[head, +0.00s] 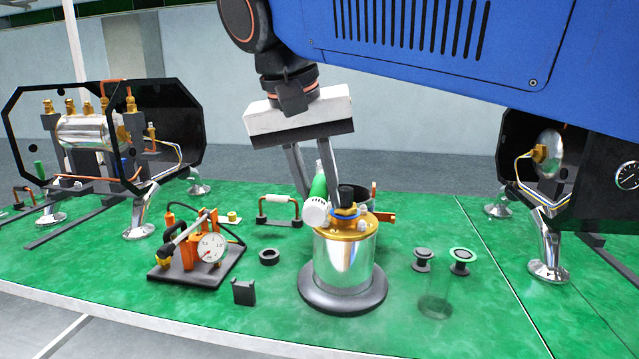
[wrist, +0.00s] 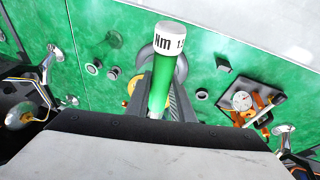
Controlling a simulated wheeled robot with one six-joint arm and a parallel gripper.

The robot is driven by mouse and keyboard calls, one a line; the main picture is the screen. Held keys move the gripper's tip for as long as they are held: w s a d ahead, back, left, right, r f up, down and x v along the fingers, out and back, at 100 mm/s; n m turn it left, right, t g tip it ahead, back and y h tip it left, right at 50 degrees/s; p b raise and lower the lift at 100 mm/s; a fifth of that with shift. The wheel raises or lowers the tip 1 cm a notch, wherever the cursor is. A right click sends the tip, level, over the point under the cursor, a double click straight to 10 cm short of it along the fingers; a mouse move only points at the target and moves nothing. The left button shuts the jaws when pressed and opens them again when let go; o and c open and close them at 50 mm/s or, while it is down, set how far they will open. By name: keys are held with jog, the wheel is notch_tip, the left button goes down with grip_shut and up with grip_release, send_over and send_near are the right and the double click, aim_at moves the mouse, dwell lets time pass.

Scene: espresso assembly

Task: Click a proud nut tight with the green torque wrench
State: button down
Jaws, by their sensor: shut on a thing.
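My gripper (head: 319,188) reaches down from above and is shut on the green torque wrench (head: 318,186). In the wrist view the wrench's green handle (wrist: 161,86) and white end marked "Nm" point toward the camera. The wrench is just above the left side of a brass flange (head: 350,229) on a polished boiler (head: 346,262), which stands on a dark round base. Small pale nuts (head: 362,227) sit on the flange. A black knob with a blue ring rises beside the wrench. The wrench's working end is hidden, so I cannot tell whether it touches a nut.
A dial gauge with an orange frame (head: 209,247) stands on a dark plate at left. A black ring (head: 269,256), a dark block (head: 243,291) and two spools (head: 461,260) lie around the boiler. Open machine housings (head: 168,125) stand at both sides.

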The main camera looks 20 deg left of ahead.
jog(key=shift+f, duration=2.75)
